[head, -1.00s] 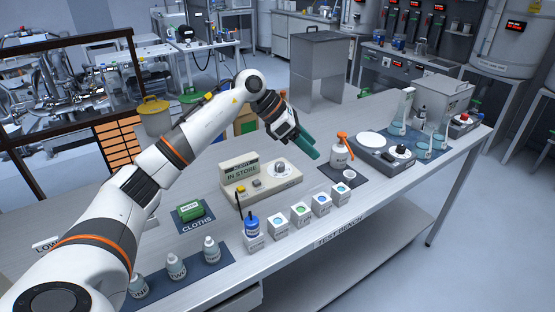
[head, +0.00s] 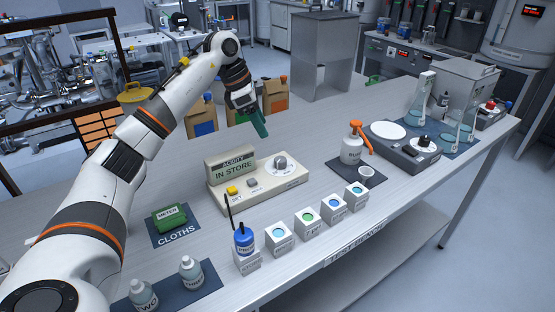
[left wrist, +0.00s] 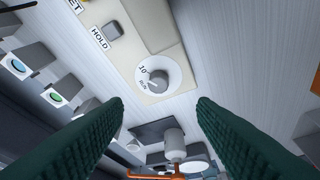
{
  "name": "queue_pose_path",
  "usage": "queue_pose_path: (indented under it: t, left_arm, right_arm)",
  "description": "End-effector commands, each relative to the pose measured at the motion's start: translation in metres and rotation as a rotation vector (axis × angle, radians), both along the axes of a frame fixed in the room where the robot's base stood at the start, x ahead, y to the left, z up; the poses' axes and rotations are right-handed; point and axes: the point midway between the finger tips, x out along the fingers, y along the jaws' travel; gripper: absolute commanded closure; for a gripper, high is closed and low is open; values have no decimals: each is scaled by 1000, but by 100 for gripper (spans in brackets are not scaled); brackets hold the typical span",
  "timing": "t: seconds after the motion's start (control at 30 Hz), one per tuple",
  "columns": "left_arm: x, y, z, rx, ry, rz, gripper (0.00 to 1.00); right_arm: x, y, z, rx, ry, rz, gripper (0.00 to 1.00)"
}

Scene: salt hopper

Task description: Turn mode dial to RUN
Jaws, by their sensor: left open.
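The meter (head: 258,190) is a cream box on the bench, and its raised display (head: 231,167) reads "ACIDITY" and "IN STORE". The mode dial (head: 281,164) is a grey knob on a white disc at the meter's right end. In the left wrist view the dial (left wrist: 158,77) shows beyond the fingertips, with "10" and "RUN" marked on its left side; its exact setting is unclear. My left gripper (head: 262,125) has green fingers, is open and empty, and hangs above and behind the dial, apart from it. My right gripper is not in view.
A yellow button (head: 232,190) and a grey button (head: 252,182) sit left of the dial. White cube holders (head: 307,224) line the front. An orange-topped spray bottle (head: 352,149) and a small cup (head: 366,176) stand to the right. Paper bags (head: 275,97) stand behind.

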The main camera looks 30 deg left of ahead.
Motion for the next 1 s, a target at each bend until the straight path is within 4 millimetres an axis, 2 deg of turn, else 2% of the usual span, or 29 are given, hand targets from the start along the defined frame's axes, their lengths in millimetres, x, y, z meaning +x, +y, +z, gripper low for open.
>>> queue_pose_path:
  t: [0.17,0.4,0.6,0.8,1.0]
  left_arm:
    - [5,-6,-20,0,3,-1,48]
    - [17,-21,-65,-1,3,-2,48]
    - [25,-31,-94,-3,1,-1,48]
    - [29,-34,-108,-1,-1,0,48]
    - [30,-35,-109,-1,-1,-1,48]
  right_arm:
    - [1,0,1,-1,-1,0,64]
    - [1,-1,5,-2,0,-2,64]
    - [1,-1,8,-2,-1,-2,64]
    - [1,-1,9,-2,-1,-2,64]
    - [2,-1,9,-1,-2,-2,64]
